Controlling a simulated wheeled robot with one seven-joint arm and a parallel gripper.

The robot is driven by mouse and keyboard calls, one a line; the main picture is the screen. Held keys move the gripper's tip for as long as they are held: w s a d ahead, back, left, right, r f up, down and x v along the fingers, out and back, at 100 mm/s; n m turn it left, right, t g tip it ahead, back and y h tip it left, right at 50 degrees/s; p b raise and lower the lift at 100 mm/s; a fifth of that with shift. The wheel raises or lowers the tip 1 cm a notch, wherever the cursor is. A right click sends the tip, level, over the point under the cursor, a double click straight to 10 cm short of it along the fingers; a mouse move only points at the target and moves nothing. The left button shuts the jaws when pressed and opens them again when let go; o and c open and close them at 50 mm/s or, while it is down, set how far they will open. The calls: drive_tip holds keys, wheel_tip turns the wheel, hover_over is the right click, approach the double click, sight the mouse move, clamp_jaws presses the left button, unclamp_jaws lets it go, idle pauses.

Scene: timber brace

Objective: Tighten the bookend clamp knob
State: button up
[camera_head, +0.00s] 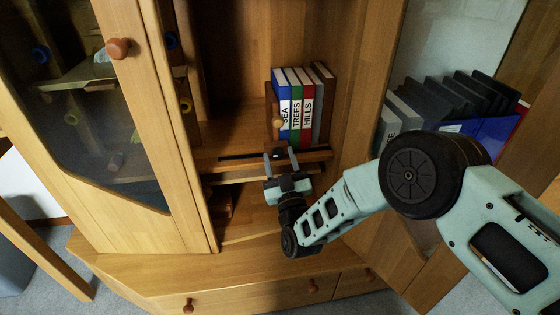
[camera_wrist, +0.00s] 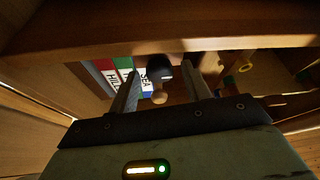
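The wooden bookend (camera_head: 270,105) stands on the shelf against the left side of the row of books, with a round wooden knob (camera_head: 277,123) on it. In the wrist view a rounded wooden knob (camera_wrist: 160,97) and a dark rounded piece (camera_wrist: 158,73) show between my fingers; I cannot tell which is the clamp knob. My gripper (camera_head: 281,161) is at the shelf's front edge, below the bookend, pointing into the cabinet. In the wrist view my gripper (camera_wrist: 161,80) has its fingers apart, with visible gaps to both pieces.
Books labelled SEA (camera_head: 283,105), TREES (camera_head: 296,105) and HILLS (camera_head: 308,105) stand upright beside the bookend. The shelf (camera_head: 222,158) has a dark slot along it. A glass-panelled door (camera_head: 150,120) stands at left. Dark files (camera_head: 440,100) fill the right compartment.

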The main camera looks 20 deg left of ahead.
drive_tip(key=c, duration=0.8)
drive_tip(key=shift+f+m, duration=0.1)
drive_tip(key=shift+m, duration=0.2)
drive_tip(key=m+h+b, duration=0.1)
drive_tip(key=m, duration=0.1)
drive_tip(key=m+t+h+b, duration=0.1)
drive_tip(key=m, duration=0.2)
drive_tip(key=shift+a+f+t+h, duration=0.1)
drive_tip(key=shift+t+h, duration=0.2)
drive_tip(key=m+h+b, duration=0.1)
drive_tip(key=m+h, duration=0.1)
drive_tip(key=m, duration=0.1)
drive_tip(key=m+h+b, duration=0.1)
drive_tip(key=m+h, duration=0.1)
drive_tip(key=m, duration=0.2)
drive_tip(key=shift+s+a+m+t, duration=0.1)
drive_tip(key=shift+s+m+t, duration=0.05)
drive_tip(key=shift+m+t, duration=0.2)
drive_tip(key=o, duration=1)
drive_tip(key=shift+r, duration=0.2)
